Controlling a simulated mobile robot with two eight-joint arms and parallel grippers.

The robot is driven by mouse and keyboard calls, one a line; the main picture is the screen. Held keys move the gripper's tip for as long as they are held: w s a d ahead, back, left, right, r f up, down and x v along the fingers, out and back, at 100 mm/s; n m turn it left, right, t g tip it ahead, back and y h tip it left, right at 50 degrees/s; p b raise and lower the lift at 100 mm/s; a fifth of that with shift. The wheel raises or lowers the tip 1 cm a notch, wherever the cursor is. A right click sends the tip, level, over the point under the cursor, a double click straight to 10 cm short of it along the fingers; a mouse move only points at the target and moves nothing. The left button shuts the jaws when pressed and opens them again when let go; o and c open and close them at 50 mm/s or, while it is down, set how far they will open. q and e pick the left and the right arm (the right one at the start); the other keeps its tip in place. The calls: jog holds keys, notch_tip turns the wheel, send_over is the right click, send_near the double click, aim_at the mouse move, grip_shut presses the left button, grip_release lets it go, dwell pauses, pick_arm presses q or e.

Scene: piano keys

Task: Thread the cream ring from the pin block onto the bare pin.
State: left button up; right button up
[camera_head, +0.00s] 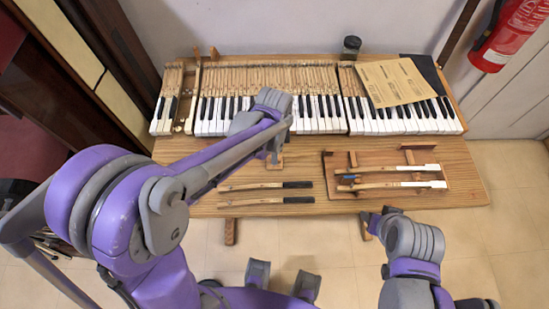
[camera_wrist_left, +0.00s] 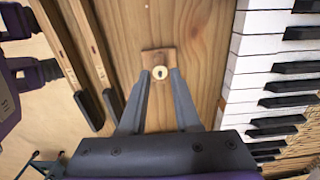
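The pin block (camera_wrist_left: 158,57) is a small square wooden piece on the table. The cream ring (camera_wrist_left: 160,72), with a dark centre, sits at its near edge in the left wrist view. My left gripper (camera_wrist_left: 160,74) is open, its fingertips on either side of the ring with a small gap visible. In the head view the left gripper (camera_head: 275,157) points down over the block, which is mostly hidden. My right gripper (camera_head: 370,222) is low near the table's front edge, its fingers unclear. I cannot make out the bare pin.
The keyboard (camera_head: 310,115) runs along the back of the wooden table (camera_head: 460,165). Two loose keys (camera_head: 265,193) lie in front of the left gripper. A wooden tray (camera_head: 335,190) with two keys stands at right. A paper sheet (camera_head: 390,82) and dark jar (camera_head: 351,46) are behind.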

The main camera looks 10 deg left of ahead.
pick_arm(q)
jog(key=shift+f, duration=0.4)
dwell(0.3)
jog(key=c, duration=0.3)
